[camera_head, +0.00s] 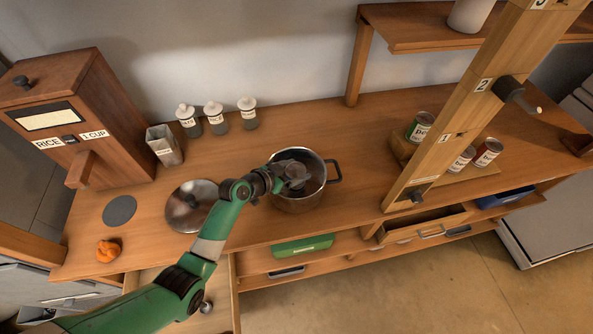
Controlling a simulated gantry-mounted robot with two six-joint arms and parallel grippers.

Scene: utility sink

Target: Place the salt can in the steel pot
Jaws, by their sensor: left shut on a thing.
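The steel pot (298,201) stands on the wooden counter near the middle, its lid off and a dark handle at its right. My left gripper (287,178) is over the pot's mouth, reaching in from the left. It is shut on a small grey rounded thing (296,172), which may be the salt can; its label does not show. That thing is over or inside the pot's opening; I cannot tell whether it touches the bottom. My right gripper is not in view.
A pot lid (187,205) lies left of the pot. Several labelled jars and cans are about: white-topped jars (214,117) at the back, cans (419,127) behind the wooden post (455,115) at right. A rice dispenser (75,115) stands at left. An orange lump (108,251) lies at front left.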

